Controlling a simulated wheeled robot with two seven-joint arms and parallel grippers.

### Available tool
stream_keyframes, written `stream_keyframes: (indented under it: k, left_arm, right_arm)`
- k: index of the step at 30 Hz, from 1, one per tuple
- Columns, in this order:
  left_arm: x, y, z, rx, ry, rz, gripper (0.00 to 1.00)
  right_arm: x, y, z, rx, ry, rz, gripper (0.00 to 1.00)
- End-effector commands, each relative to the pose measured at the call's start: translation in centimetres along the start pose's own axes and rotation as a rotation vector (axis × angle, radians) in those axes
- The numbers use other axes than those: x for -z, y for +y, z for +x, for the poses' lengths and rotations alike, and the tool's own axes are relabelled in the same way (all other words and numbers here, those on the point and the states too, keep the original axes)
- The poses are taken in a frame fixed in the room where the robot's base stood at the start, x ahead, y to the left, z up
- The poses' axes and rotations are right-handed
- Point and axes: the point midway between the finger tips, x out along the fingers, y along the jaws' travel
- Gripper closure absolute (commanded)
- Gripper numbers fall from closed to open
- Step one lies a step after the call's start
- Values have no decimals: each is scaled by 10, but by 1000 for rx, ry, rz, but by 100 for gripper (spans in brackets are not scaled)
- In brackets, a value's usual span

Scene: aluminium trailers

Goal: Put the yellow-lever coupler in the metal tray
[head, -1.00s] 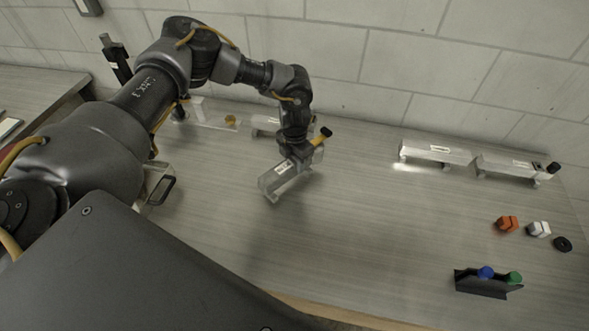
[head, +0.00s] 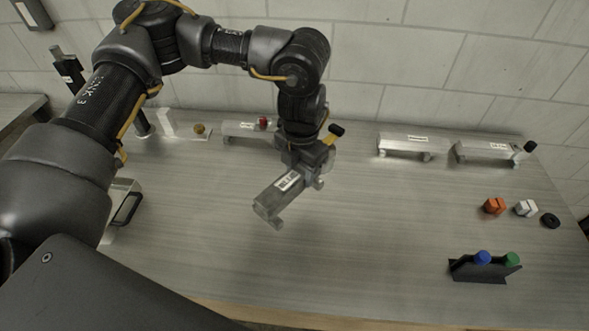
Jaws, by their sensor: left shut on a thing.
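The yellow-lever coupler (head: 276,200) is a silver-grey channel with a barcode label. Its yellow lever with a black knob (head: 333,134) sticks out past the gripper. My left gripper (head: 307,163) is shut on it near the lever end. It hangs tilted above the middle-left of the table, its free end pointing toward the lower left. The metal tray (head: 118,190), with a black handle, stands at the left of the table, to the left of the coupler and apart from it. My left arm hides part of the tray. My right gripper is out of view.
A coupler with a red knob (head: 240,129) stands behind my left gripper. Two more couplers (head: 408,147) (head: 488,152) stand at the back right. An orange block (head: 494,206), a white block (head: 526,208), a black ring (head: 550,221) and a black holder (head: 487,271) are at the right.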

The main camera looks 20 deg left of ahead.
Motion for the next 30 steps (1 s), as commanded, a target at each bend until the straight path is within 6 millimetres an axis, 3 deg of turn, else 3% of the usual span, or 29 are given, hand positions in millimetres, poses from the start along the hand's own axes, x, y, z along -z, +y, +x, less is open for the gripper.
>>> stream_keyframes:
  k: [5,8,11,21,30]
  left_arm:
    - [-1,-6,-2,-1,-3,86,100]
    - [-2,-17,-3,-3,-3,257,100]
    - [-1,-33,-5,-4,-3,524,100]
    - [18,-83,-4,-7,3,1651,100]
    - [43,-104,0,-3,4,2456,100]
  right_arm:
    - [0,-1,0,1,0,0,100]
    - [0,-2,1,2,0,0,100]
    - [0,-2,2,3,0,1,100]
    - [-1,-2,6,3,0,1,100]
    - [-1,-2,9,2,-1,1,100]
